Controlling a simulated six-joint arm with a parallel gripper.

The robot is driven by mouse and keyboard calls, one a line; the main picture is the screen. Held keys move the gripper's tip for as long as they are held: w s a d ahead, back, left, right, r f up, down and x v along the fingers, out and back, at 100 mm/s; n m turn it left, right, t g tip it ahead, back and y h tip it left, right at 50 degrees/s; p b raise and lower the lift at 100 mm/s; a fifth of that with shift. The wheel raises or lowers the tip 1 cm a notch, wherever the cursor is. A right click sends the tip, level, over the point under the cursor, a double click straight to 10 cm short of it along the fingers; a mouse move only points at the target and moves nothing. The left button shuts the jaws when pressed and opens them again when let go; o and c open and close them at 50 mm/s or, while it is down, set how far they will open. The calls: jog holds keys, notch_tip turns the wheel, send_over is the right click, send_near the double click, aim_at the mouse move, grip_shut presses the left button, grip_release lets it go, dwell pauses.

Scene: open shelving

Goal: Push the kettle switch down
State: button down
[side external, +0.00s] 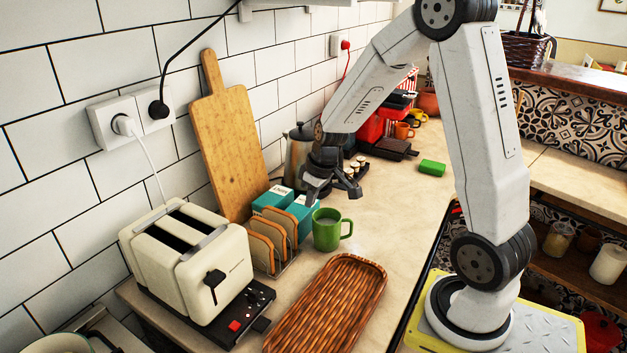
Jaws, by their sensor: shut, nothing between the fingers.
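The kettle (297,152) is a metallic body with a dark lid, standing against the tiled wall behind the toast rack. My arm and gripper cover its right side. I cannot make out its switch, which is hidden or too small to tell. My gripper (332,190) is dark grey and points down in front of the kettle, to its lower right in the picture. It is shut and holds nothing. I cannot tell whether it touches the kettle.
A green mug (327,232) stands just below my gripper. The toast rack (270,243), teal boxes (272,200) and toaster (190,262) are to the left. A wicker tray (328,305) lies in front.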

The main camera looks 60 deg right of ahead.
jog(key=w+d+f+t, duration=0.1)
jog(key=w+d+f, duration=0.1)
jog(key=d, duration=1.2)
jog(key=t, duration=0.1)
send_near(346, 187)
jog(key=shift+f, duration=0.1)
jog(key=shift+x, duration=3.45)
jog(key=shift+w, duration=0.1)
